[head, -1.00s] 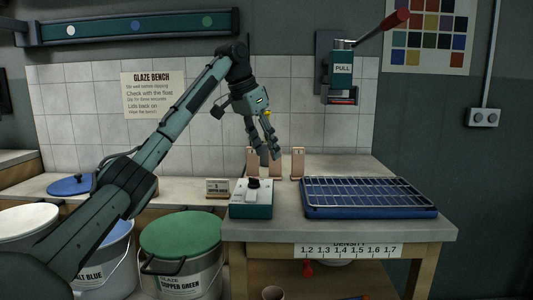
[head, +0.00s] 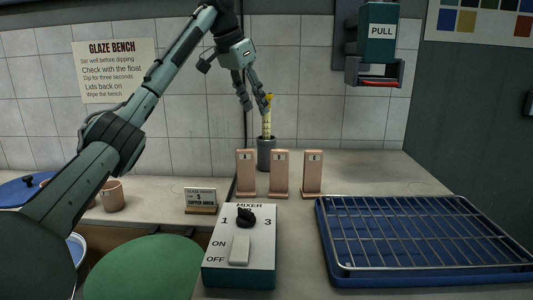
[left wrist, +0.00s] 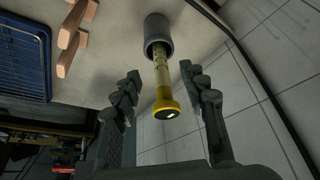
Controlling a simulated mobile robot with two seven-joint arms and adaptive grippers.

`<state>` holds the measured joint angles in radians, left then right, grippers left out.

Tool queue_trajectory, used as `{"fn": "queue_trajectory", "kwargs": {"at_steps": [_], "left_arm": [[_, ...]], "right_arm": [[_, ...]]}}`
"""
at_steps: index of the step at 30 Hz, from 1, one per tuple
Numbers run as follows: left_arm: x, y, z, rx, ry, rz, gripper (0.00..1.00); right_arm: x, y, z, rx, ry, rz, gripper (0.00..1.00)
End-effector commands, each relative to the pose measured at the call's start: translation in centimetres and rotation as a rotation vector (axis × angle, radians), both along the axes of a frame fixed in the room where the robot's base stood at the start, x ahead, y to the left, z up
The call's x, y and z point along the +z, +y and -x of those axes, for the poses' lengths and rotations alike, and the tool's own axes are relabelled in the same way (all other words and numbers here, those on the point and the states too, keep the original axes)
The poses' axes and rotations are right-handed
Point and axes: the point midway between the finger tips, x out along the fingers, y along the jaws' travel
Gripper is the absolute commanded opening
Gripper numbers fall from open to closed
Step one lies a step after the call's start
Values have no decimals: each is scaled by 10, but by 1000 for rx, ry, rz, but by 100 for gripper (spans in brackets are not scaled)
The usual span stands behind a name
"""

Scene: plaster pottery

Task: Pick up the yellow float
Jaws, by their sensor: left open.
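The yellow float (head: 267,121) stands upright in a dark grey cylinder (head: 266,153) at the back of the bench. It has a yellow knob on top and a pale scaled stem; its lower part is hidden in the cylinder. My left gripper (head: 255,106) is open above and beside the top of the float. In the left wrist view the float (left wrist: 163,98) lies between the two spread fingers of my left gripper (left wrist: 160,88), with its knob toward the camera and no visible finger contact. The cylinder (left wrist: 157,34) is beyond it. My right gripper is not in view.
Several pinkish test tiles (head: 280,174) stand just in front of the cylinder. A mixer box (head: 239,247) is nearer, and a blue tray with a wire rack (head: 428,240) is at the right. The tiled wall (head: 320,110) is close behind the float.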

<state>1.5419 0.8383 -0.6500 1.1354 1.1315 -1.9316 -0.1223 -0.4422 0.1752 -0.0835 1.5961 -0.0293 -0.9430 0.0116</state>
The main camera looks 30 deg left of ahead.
Motion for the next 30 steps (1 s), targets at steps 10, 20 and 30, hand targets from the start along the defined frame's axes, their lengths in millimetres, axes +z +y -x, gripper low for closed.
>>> {"fn": "queue_trajectory", "kwargs": {"at_steps": [10,20,30], "left_arm": [[-24,-3,-11,1,3,0,43],[-61,-12,-35,0,2,-1,43],[-68,-13,-38,1,-1,0,42]], "right_arm": [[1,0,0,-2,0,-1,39],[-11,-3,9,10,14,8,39],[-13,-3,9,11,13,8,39]]}}
